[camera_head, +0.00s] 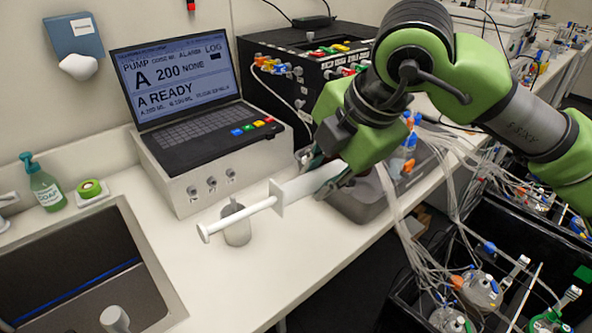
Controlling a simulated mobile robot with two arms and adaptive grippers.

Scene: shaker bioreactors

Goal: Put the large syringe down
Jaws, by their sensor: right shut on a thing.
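The large white syringe (285,195) is in my right gripper (325,170), above the white counter. Its plunger end points to the lower left and its barrel runs up right into the gripper. The gripper is shut on the barrel, and the fingers and arm hide the barrel's far end. The plunger passes in front of a small grey cup (236,222) on the counter; I cannot tell whether they touch. My left gripper is not in view.
A laptop-like pump console (205,150) stands behind the syringe. Bare counter (240,285) lies in front. Tubing and vessels (475,290) fill the lower right, past the counter edge.

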